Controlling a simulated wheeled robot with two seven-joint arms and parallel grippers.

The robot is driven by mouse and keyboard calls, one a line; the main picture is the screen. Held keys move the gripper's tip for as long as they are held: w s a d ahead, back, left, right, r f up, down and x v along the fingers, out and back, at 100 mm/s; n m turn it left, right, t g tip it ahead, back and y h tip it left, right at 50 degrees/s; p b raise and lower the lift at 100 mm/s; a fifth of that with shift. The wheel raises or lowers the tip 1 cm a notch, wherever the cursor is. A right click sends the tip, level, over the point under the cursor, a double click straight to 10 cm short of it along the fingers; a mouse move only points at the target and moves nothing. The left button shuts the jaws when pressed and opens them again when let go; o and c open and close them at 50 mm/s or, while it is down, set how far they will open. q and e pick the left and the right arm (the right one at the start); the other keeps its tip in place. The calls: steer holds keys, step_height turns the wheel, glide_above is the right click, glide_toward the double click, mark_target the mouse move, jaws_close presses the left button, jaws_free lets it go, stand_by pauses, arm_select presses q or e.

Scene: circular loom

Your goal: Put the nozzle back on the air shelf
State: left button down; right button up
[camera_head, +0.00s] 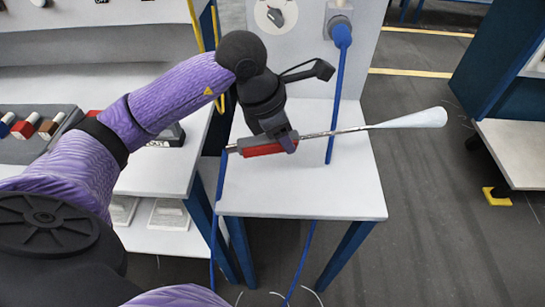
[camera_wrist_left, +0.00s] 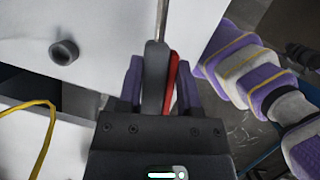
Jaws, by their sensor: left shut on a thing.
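The nozzle has a red and grey handle (camera_head: 262,147), a long thin metal tube and a white flared tip (camera_head: 420,119). My left gripper (camera_head: 283,143) is shut around the handle. The air shelf (camera_head: 310,197) is a white table with an upright back panel. The nozzle crosses in front of it, with its tip past the right edge. Whether the handle touches the shelf top is unclear. In the left wrist view, the grey handle and red trigger (camera_wrist_left: 171,80) sit between my left fingers. A dark round peg or ring (camera_wrist_left: 64,52) is on a white surface there. My right gripper is not in view.
A blue hose (camera_head: 338,95) hangs from a round fitting on the back panel down to the shelf top. A white bench with several coloured items stands at the left. A blue cabinet (camera_head: 497,60) stands at the right, with open floor between.

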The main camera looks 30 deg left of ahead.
mark_target(287, 175)
arm_select(q)
steer(key=shift+w+a+f+n+t, duration=0.2)
steer(key=shift+n+t, duration=0.1)
steer(key=shift+n, duration=0.2)
step_height(287, 175, down, 10)
steer(key=b, duration=0.4)
steer(key=shift+s+r, duration=0.1)
steer(key=shift+r, duration=0.15)
steer(key=shift+f, duration=0.15)
steer(key=c, duration=0.5)
jaws_free()
steer(key=shift+c, duration=0.2)
steer(key=shift+o, duration=1.3)
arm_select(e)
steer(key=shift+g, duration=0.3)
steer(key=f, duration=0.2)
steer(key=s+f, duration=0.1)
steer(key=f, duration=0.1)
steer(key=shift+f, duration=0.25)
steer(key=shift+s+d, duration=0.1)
